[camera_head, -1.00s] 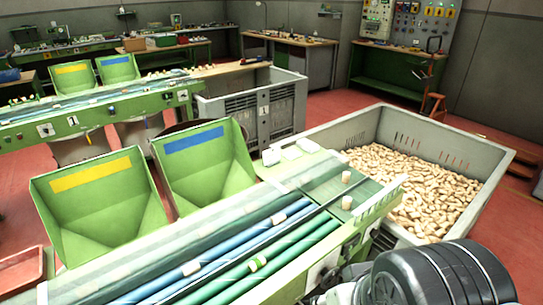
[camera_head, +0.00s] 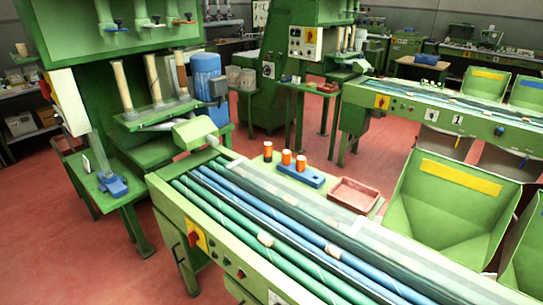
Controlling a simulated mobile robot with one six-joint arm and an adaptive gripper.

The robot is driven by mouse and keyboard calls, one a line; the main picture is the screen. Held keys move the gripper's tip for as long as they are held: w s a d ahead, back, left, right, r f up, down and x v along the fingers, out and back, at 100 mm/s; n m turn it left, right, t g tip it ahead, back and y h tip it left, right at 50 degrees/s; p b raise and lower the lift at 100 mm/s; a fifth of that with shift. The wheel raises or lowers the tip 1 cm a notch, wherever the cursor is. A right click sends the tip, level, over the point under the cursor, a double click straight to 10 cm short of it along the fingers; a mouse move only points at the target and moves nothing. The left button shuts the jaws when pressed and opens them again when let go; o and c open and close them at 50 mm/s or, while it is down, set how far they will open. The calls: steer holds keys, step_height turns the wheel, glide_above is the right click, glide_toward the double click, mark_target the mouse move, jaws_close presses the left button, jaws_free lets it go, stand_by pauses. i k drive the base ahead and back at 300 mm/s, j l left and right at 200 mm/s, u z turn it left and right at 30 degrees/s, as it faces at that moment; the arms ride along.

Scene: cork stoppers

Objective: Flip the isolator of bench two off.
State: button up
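A green sorting bench (camera_head: 222,255) with green and blue rollers runs from the centre to the bottom right. A red handle on a yellow plate, which looks like an isolator (camera_head: 195,236), is on its front panel near the left end. A second green bench (camera_head: 465,122) stands behind at the right. It has a similar red and yellow switch (camera_head: 381,102) at its left end and two white plates, one seeming to read 1. I cannot tell from here which bench is two, nor read the switch positions. My gripper is not in view.
A green machine with cork tubes (camera_head: 125,85) stands left of the near bench. Another machine (camera_head: 307,45) has its own red and yellow switch. A blue holder with orange-topped pieces (camera_head: 290,173) and a reddish tray (camera_head: 354,195) sit behind the rollers. Red floor (camera_head: 60,245) is open front left.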

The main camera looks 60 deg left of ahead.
mark_target(192, 236)
steer(key=j+u, duration=0.2)
steer(key=u, duration=0.2)
steer(key=j+u, duration=0.2)
steer(key=u, duration=0.25)
steer(key=i+j+u, duration=0.15)
steer(key=u, duration=0.25)
steer(key=j+u, duration=0.15)
steer(key=u, duration=0.3)
steer(key=i+j, duration=0.5)
steer(key=i, duration=0.05)
